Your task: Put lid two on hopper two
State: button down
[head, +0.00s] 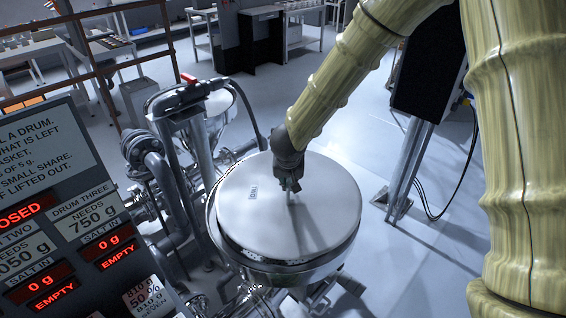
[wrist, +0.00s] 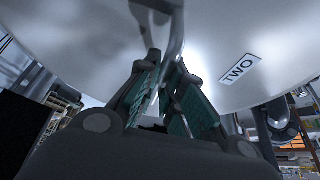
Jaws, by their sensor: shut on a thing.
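Lid two (head: 320,215) is a round, light grey metal disc with a small label near its handle; the label reads TWO in the wrist view (wrist: 285,55). Its upright handle (head: 291,197) is at the middle. My gripper (head: 289,182) is shut on this handle from above; its fingers (wrist: 165,72) also show in the wrist view. Hopper two (head: 300,274) is a round metal vessel directly under the lid. The lid covers nearly all of its mouth, with a dark band at the front and left edge. I cannot tell whether the lid touches the rim all round.
Metal pipes and a valve with a red handle (head: 188,78) stand close on the left. A display board (head: 70,215) fills the lower left. A dark panel on a metal post (head: 408,165) stands behind on the right. Floor is clear right of the hopper.

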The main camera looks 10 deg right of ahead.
aim_at(283, 193)
jog(key=r+p, duration=0.1)
jog(key=p, duration=0.1)
jog(key=w+p, duration=0.1)
jog(key=p, duration=0.1)
jog(key=shift+a+r, duration=0.35)
jog(key=shift+a+r+n+p, duration=0.1)
jog(key=shift+a+n+p, duration=0.2)
jog(key=shift+p, duration=0.75)
jog(key=shift+a+p, duration=0.1)
jog(key=shift+p, duration=0.45)
jog(key=shift+w, duration=0.1)
notch_tip(283, 193, down, 7)
jog(key=b, duration=0.8)
jog(key=shift+f+b, duration=0.5)
jog(key=shift+f, duration=0.05)
jog(key=c, duration=1.5)
grip_release()
